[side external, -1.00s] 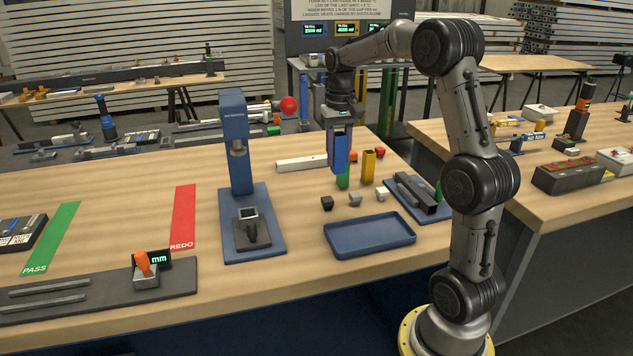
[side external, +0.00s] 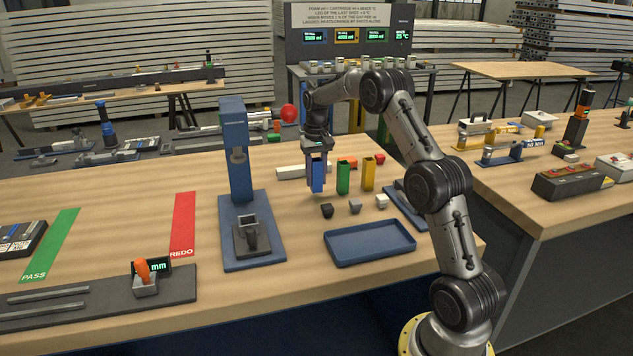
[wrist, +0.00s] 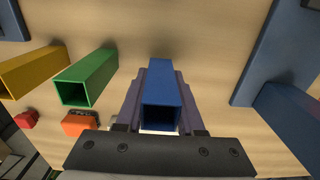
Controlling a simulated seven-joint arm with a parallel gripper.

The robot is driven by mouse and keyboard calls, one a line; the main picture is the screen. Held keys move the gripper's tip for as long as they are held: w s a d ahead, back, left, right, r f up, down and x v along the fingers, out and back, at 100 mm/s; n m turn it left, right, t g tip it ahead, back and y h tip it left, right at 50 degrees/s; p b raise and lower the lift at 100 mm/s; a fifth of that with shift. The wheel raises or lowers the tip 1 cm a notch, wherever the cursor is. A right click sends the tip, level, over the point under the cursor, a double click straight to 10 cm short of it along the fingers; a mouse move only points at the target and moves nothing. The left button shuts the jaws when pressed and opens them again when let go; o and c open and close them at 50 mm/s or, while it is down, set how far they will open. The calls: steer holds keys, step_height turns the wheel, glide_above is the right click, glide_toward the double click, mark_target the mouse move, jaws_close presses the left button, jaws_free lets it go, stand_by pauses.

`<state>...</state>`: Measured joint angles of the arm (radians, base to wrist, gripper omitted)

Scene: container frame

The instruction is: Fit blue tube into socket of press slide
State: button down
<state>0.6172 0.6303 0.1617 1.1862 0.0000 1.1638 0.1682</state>
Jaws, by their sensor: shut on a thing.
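The blue tube (side external: 317,180) is held upright between my gripper's fingers, behind and to the right of the press. My gripper (side external: 317,166) is shut on it. In the wrist view the tube (wrist: 161,90) shows its square hollow end between the two fingers. Its lower end is close to the bench; I cannot tell whether it touches. The press slide (side external: 252,242) is a dark block with a square socket (side external: 248,221) on the blue press base (side external: 272,250). The socket looks empty and is apart from the tube, to its left and nearer the side camera.
The press column (side external: 236,160) stands behind the slide. A green tube (side external: 343,178) and a yellow tube (side external: 368,175) stand right of my gripper. Small dark, grey and white blocks lie before them, near a blue tray (side external: 372,240).

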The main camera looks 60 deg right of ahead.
steer(key=shift+f, duration=0.8)
steer(key=shift+f, duration=0.15)
steer(key=c, duration=0.5)
jaws_free()
step_height(320, 180, up, 13)
steer(key=shift+w+f, duration=0.1)
steer(key=shift+w, duration=0.05)
steer(key=shift+o, duration=0.3)
steer(key=shift+r, duration=0.5)
